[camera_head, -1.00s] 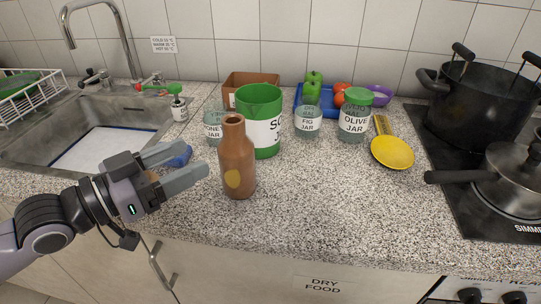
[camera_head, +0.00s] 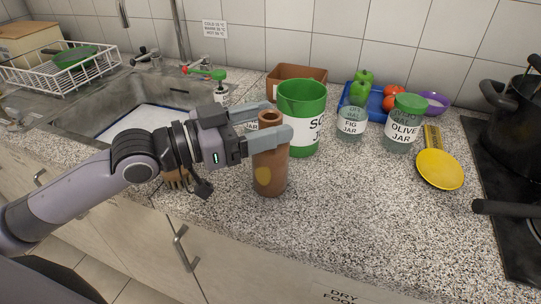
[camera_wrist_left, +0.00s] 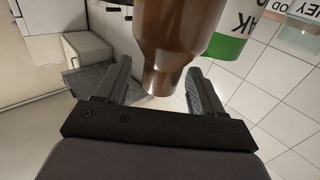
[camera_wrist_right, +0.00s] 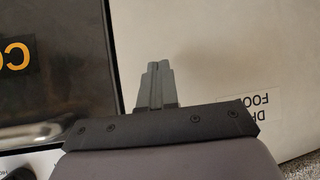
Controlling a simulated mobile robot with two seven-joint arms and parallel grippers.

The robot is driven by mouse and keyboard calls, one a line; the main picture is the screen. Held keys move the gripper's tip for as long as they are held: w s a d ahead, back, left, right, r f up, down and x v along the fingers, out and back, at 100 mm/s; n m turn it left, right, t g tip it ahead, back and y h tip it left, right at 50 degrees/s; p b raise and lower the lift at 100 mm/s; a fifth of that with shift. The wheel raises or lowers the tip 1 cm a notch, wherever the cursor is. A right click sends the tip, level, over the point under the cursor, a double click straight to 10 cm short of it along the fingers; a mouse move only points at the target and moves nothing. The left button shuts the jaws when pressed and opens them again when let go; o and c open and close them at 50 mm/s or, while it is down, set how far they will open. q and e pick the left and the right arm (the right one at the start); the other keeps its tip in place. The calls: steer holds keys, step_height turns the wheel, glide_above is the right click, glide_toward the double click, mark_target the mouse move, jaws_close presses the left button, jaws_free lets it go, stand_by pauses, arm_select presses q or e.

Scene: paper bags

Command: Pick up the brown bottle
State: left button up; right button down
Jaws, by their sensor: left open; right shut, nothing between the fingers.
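The brown bottle (camera_head: 271,172) stands upright on the speckled counter, with a yellow patch on its front. My left gripper (camera_head: 279,125) is open at the bottle's neck, with one finger on the far side and one on the near side. In the left wrist view the bottle (camera_wrist_left: 172,35) appears upside down, its neck between the two spread fingers (camera_wrist_left: 162,85). My right gripper (camera_wrist_right: 158,70) is shut and empty in the right wrist view, near a cabinet front, away from the bottle.
A green container (camera_head: 301,108) stands close behind the bottle to the right. A brush (camera_head: 177,179) lies left of the bottle. The counter in front right is clear.

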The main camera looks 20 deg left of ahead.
arm_select(q)
steer(key=shift+x, duration=1.5)
steer(key=shift+a+r, duration=0.1)
steer(key=shift+c, duration=0.3)
jaws_close()
steer(key=shift+r, duration=0.1)
